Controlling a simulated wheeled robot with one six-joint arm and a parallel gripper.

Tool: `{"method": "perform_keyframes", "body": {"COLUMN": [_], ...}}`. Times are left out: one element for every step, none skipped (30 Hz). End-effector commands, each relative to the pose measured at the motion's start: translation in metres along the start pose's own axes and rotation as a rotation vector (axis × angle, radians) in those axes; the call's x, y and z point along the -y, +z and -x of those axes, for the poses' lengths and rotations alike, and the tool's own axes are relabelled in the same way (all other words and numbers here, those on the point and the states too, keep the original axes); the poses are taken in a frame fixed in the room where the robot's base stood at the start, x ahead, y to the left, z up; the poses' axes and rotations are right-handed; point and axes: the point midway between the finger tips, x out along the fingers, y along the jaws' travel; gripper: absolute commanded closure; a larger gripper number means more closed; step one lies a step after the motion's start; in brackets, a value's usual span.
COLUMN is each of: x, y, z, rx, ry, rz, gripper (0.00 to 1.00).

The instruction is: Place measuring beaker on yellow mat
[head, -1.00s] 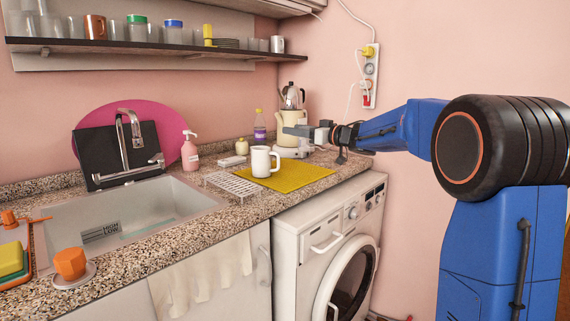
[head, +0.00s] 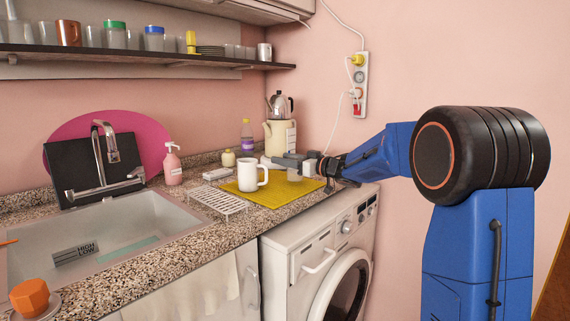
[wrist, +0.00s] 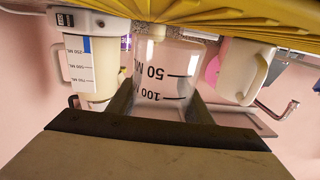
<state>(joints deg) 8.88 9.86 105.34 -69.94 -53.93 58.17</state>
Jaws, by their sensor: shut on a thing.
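The yellow mat (head: 275,194) lies on the counter above the washing machine; its ribbed surface fills the top of the upside-down wrist view (wrist: 240,12). My gripper (head: 302,162) is over the mat's right rear part, shut on the clear measuring beaker (head: 294,174). In the wrist view the beaker (wrist: 165,70) sits between the two jaws, with its 50 and 100 ML marks inverted like the rest of that picture. Its base is at or very close to the mat; I cannot tell whether it touches.
A white mug (head: 247,177) stands on the mat's left part, beside the beaker. A cream kettle (head: 280,140) stands behind the mat. A white wire rack (head: 218,200) lies to the left, by the sink (head: 110,235). The mat's front part is clear.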

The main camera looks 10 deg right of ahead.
Motion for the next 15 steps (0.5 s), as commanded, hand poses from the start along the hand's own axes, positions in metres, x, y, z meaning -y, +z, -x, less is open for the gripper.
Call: {"method": "perform_keyframes", "body": {"x": [0.0,0.0,-0.0001,-0.0001,-0.0001,-0.0001,-0.0001,-0.0001,-0.0001,-0.0001,-0.0001,-0.0001,-0.0001,-0.0002,-0.0001], "y": [0.0071,0.0095,0.0115,0.0121,0.0122,0.0119,0.0118,0.0117,0.0118,0.0119,0.0122,0.0131,0.0139,0.0147,0.0146], "z": [0.0,0.0,0.0,0.0,0.0,0.0,0.0,0.0,0.0,0.0,0.0,0.0,-0.0001,-0.0001,-0.0001], "rx": [0.001,0.0,0.0,0.0,-0.001,-0.001,-0.001,-0.001,-0.001,0.0,0.0,0.0,0.0,0.0,0.0], "ry": [0.0,0.0,0.0,0.0,0.0,0.0,0.0,0.0,0.0,0.0,0.0,0.0,0.0,0.0,0.0], "rz": [-0.003,-0.002,-0.001,-0.001,-0.001,0.0,0.0,0.0,0.0,0.0,0.0,-0.001,-0.001,-0.001,-0.001], "gripper": [0.76,0.76,0.76,0.76,0.76,0.76,0.76,0.76,0.76,0.76,0.76,0.76,0.76,0.76,0.47]}}
